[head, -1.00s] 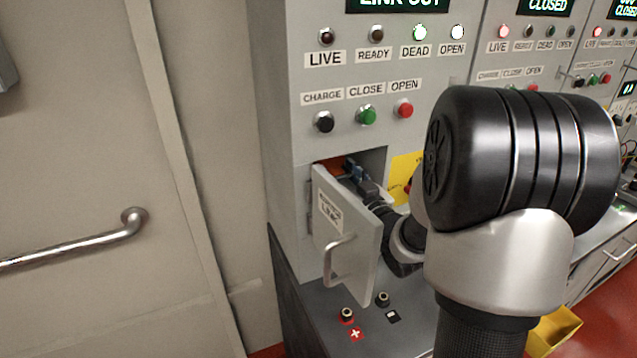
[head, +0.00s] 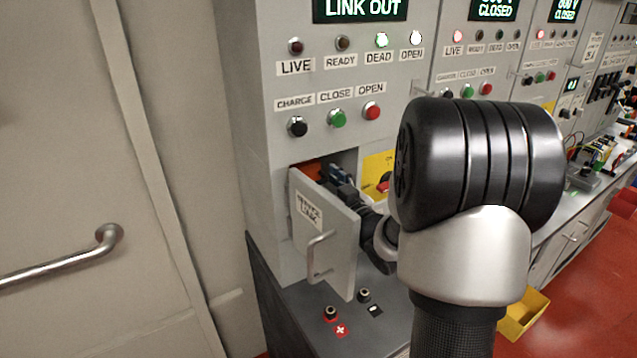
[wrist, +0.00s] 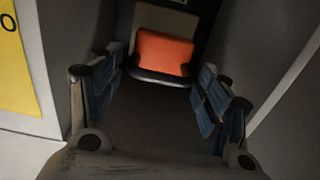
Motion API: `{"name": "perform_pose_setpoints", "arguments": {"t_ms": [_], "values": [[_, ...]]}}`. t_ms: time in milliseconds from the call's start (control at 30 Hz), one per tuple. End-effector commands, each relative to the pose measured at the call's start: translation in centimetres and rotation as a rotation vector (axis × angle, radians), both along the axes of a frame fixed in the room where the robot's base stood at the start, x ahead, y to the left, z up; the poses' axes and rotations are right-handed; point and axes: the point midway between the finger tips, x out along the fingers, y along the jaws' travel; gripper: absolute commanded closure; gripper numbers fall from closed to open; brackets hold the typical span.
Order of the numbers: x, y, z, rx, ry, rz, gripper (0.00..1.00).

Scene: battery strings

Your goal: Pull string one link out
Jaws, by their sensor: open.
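The orange link (wrist: 164,52) sits inside the open cabinet recess, in a dark holder, ahead of my fingertips in the wrist view. An orange part (head: 311,170) also shows at the recess's upper left in the head view. My gripper (wrist: 158,88) is open and empty, its blue-padded fingers apart on either side of the line to the link, not touching it. In the head view my gripper (head: 342,176) reaches into the recess past the open door (head: 325,237). The display (head: 360,9) above reads "LINK OUT"; the DEAD and OPEN lamps are lit.
The hinged door with its handle (head: 317,257) stands open left of my wrist. The recess walls are close on both sides. A yellow label (head: 376,163) is at right.

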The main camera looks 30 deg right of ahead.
Motion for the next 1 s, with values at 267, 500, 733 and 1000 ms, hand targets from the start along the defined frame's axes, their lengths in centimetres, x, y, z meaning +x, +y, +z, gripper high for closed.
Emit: {"name": "perform_pose_setpoints", "arguments": {"t_ms": [267,500,733,1000], "values": [[-0.5,-0.1,0.0,0.000,0.000,-0.002,0.30],[-4.7,-0.1,0.1,0.000,0.000,-0.005,0.30],[-9.4,-0.2,0.1,0.000,0.000,-0.006,0.30],[-11.9,0.0,0.0,0.000,-0.001,-0.001,0.30]]}}
